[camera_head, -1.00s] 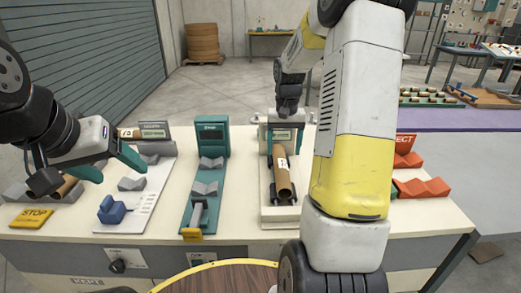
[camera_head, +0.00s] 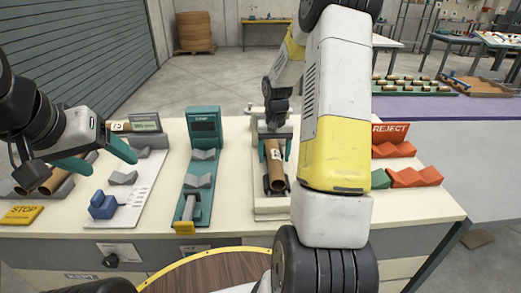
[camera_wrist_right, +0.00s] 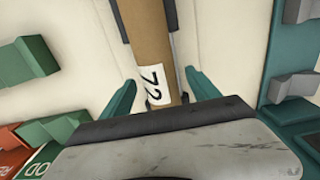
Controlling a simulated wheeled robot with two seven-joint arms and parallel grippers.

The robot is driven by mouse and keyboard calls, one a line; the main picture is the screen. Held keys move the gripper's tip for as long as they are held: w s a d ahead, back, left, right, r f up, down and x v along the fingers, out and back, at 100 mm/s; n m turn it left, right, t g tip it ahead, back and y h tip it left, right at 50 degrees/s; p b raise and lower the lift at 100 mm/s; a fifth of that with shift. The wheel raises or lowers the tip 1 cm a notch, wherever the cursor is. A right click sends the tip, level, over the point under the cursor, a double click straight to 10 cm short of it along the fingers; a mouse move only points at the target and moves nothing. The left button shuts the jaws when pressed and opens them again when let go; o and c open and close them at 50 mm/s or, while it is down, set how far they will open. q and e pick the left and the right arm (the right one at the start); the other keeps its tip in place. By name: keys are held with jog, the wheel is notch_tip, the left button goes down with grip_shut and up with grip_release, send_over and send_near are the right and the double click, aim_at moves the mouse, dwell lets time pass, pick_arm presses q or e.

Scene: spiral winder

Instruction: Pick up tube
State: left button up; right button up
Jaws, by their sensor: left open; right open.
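A brown cardboard tube (camera_head: 276,168) with a white label lies lengthwise on the pale central station (camera_head: 272,205). The right wrist view shows the same tube (camera_wrist_right: 150,35), its label reading 72. My right gripper (camera_head: 274,146) is over the tube's far part, open. In the right wrist view its teal fingers (camera_wrist_right: 160,80) stand one on each side of the tube, with gaps visible. The arm partly hides the station's right side. My left gripper (camera_head: 108,160) is open above the left of the bench, near another brown tube (camera_head: 58,184), and holds nothing.
A teal station (camera_head: 203,125) with grey cradles stands left of the central station. A white board (camera_head: 130,200) carries a blue block (camera_head: 104,205). A yellow STOP plate (camera_head: 20,215) lies at left. Red REJECT cradles (camera_head: 412,177) are at right.

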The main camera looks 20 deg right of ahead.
jog(key=c, duration=1.5)
jog(key=shift+r, duration=0.1)
